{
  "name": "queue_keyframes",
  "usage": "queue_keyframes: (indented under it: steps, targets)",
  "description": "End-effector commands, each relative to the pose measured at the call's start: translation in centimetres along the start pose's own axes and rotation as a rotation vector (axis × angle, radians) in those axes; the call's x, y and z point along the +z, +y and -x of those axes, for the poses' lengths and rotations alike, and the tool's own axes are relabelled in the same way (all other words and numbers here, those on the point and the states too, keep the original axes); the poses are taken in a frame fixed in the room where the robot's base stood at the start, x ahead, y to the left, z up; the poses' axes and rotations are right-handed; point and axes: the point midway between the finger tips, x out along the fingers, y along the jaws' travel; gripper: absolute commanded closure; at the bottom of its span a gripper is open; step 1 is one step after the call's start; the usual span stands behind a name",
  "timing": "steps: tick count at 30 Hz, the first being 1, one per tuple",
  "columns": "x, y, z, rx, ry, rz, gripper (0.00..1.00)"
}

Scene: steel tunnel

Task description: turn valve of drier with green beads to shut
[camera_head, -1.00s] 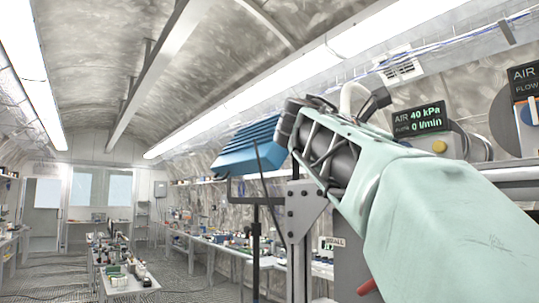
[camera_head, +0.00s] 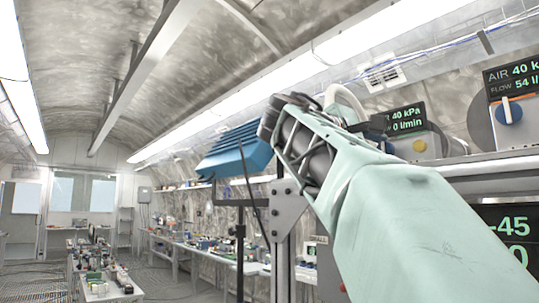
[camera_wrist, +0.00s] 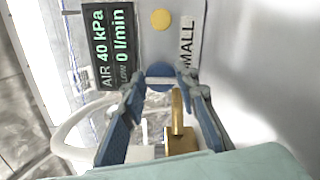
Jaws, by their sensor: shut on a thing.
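In the wrist view my gripper (camera_wrist: 164,86) has its two blue-grey fingers on either side of a small blue round valve (camera_wrist: 160,70) with a pale bar across it. The fingers are shut on this valve's handle; the exact contact is hard to see. A display (camera_wrist: 112,45) beside it reads AIR 40 kPa, 0 l/min. A brass part (camera_wrist: 180,130) shows between the fingers. In the head view my arm hides the gripper and this valve. The same display (camera_head: 405,119) is partly covered there. No green beads are visible in either view.
A second unit at the right has a display (camera_head: 511,76) reading 40 kPa and 54 l/min, and a blue dial (camera_head: 508,110) with a pale upright handle. A yellow button (camera_wrist: 161,19) and a label ending in MALL (camera_wrist: 187,42) are near the valve. A pale hose (camera_wrist: 75,140) curves alongside.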

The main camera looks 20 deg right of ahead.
Motion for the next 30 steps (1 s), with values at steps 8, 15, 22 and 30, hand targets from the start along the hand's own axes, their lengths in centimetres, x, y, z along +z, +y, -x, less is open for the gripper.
queue_keyframes:
  steps: [8, 15, 22, 30]
  targets:
    - [0.01, -0.01, 0.0, 0.0, 0.0, -0.024, 0.96]
    - [0.01, 0.0, 0.0, 0.0, 0.0, -0.024, 0.96]
    - [0.0, 0.0, 0.0, 0.0, 0.0, -0.022, 0.55]
    - [0.0, 0.02, 0.0, 0.0, 0.0, -0.015, 0.55]
